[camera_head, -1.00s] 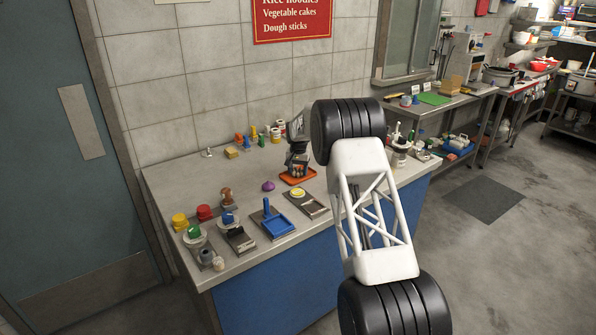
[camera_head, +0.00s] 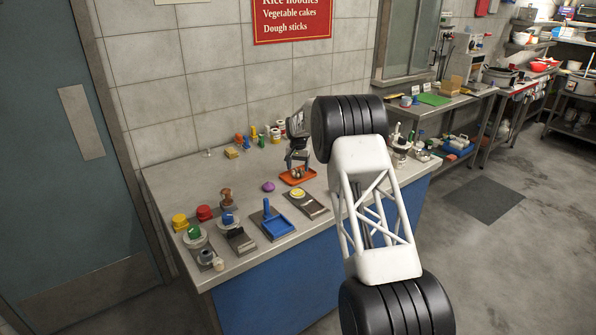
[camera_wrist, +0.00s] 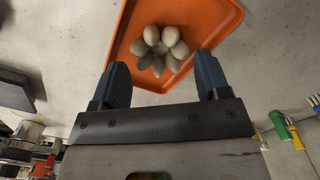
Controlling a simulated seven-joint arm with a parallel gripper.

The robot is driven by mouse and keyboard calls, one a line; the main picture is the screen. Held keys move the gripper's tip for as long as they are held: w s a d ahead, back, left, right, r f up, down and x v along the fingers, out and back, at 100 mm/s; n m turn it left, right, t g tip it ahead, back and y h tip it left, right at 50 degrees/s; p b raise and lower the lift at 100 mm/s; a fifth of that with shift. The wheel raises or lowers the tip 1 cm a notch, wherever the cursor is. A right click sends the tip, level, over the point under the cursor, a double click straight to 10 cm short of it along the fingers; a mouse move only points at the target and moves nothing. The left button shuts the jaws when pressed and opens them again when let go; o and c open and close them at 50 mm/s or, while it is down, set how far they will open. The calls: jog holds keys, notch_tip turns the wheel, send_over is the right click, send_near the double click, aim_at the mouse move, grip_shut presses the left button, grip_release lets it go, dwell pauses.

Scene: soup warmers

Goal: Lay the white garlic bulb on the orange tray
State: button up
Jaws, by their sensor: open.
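The white garlic bulb (camera_wrist: 160,50) lies on the orange tray (camera_wrist: 205,22) in the wrist view, showing as a ring of pale cloves. My gripper (camera_wrist: 165,75) is open, its two blue fingertips apart on either side of the bulb's near edge, with gaps between them and the bulb. In the head view my gripper (camera_head: 298,160) is just above the orange tray (camera_head: 284,179). The bulb is small in that view, on the tray below the fingers.
A purple object (camera_head: 268,187) lies left of the tray. A scale with a yellow item (camera_head: 298,193) and a blue dustpan-like tray (camera_head: 272,224) stand in front. Several coloured bottles (camera_head: 265,136) line the wall behind. Bare counter lies left of the purple object.

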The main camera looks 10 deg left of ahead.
aim_at(299, 170)
notch_tip(299, 170, up, 10)
dwell(0.5)
jog(key=shift+f, duration=0.1)
dwell(0.4)
